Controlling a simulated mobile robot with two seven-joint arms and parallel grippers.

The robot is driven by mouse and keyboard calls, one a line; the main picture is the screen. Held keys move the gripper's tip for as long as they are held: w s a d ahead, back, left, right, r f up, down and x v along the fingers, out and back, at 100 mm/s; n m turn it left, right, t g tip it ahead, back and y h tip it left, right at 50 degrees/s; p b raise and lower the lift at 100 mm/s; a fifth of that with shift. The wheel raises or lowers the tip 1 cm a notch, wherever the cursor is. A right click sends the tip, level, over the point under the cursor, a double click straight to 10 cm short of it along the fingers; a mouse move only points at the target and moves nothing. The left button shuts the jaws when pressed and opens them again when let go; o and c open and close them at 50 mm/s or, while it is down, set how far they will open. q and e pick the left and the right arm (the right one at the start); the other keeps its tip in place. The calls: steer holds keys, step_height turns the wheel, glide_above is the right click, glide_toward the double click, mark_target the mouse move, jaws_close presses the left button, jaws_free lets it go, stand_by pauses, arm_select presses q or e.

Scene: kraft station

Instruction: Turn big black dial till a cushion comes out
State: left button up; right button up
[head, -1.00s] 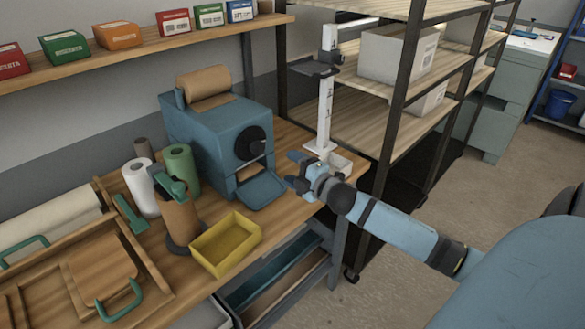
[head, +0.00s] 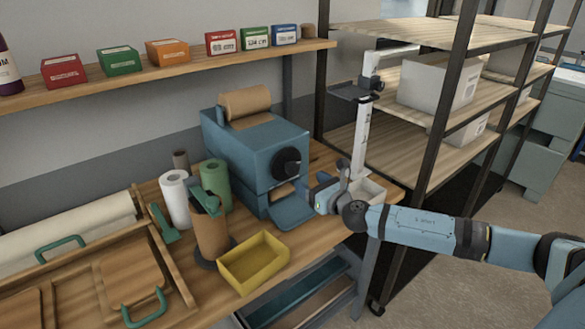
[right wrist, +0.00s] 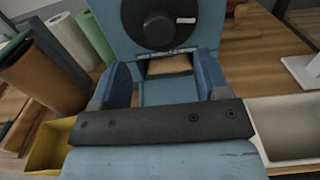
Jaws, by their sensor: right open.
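The big black dial (head: 287,162) is a round knob on the front of a blue box-shaped machine (head: 240,150) with a brown paper roll (head: 245,102) on top. In the right wrist view the dial (right wrist: 157,24) is ahead of my fingers and carries a small pale label. Below it is an opening with something brown (right wrist: 168,64) in it; I cannot tell whether this is paper or a cushion. A blue chute (head: 292,212) sticks out below. My right gripper (head: 318,190) is open and empty, in front of the machine, apart from the dial. My left gripper is not in view.
A yellow bin (head: 254,263), a brown roll on a stand (head: 210,235), and white (head: 175,198) and green (head: 215,185) rolls stand left of the chute. A white post (head: 361,135) and small white tray (head: 368,191) are close on the right, by a shelf rack.

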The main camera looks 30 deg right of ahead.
mark_target(295, 171)
steer(key=w, duration=0.5)
steer(key=w+p, duration=0.1)
steer(key=w, duration=0.2)
steer(key=shift+w+a, duration=0.35)
steer(key=c, duration=0.9)
